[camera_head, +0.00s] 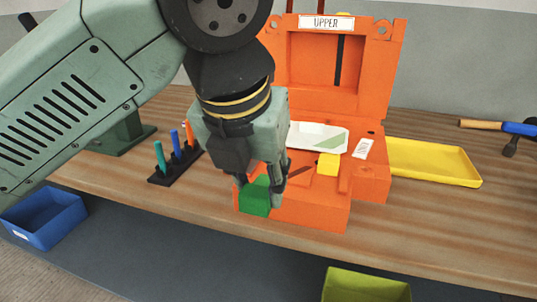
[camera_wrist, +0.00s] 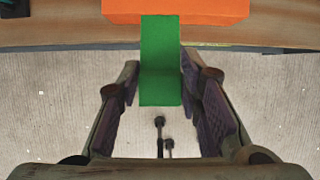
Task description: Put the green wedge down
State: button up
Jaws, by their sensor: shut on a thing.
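My gripper (camera_head: 262,186) is shut on the green wedge (camera_head: 255,197). In the wrist view, the wedge (camera_wrist: 160,60) sits between the two fingers (camera_wrist: 158,90), with the floor below it and the orange mould's edge (camera_wrist: 180,11) beyond it. In the head view, the wedge hangs in front of the lower left part of the orange mould (camera_head: 320,212). I cannot tell whether it touches the mould. The mould's upright rear part bears a label reading "UPPER" (camera_head: 326,22). My gripper and arm hide part of the mould's left side.
A yellow block (camera_head: 328,164) and a white tray (camera_head: 305,130) sit on the mould. A yellow tray (camera_head: 440,178) and a hammer (camera_head: 490,125) lie to the right. A rack (camera_head: 172,168) of coloured tools stands left. Blue (camera_head: 45,228) and lime (camera_head: 365,288) bins are in front, below the bench.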

jog(key=w+p, duration=0.1)
jog(key=w, duration=0.7)
jog(key=w+d+f+p, duration=0.1)
jog(key=w, duration=0.4)
jog(key=shift+p, duration=0.3)
jog(key=x, duration=0.1)
jog(key=p+x, duration=0.1)
jog(key=x, duration=0.1)
jog(key=shift+s+a+f, duration=0.1)
jog(key=shift+a+f, duration=0.1)
jog(key=shift+f, duration=0.3)
jog(key=shift+f+b, duration=0.35)
jog(key=shift+b, duration=0.1)
jog(key=shift+f, duration=0.15)
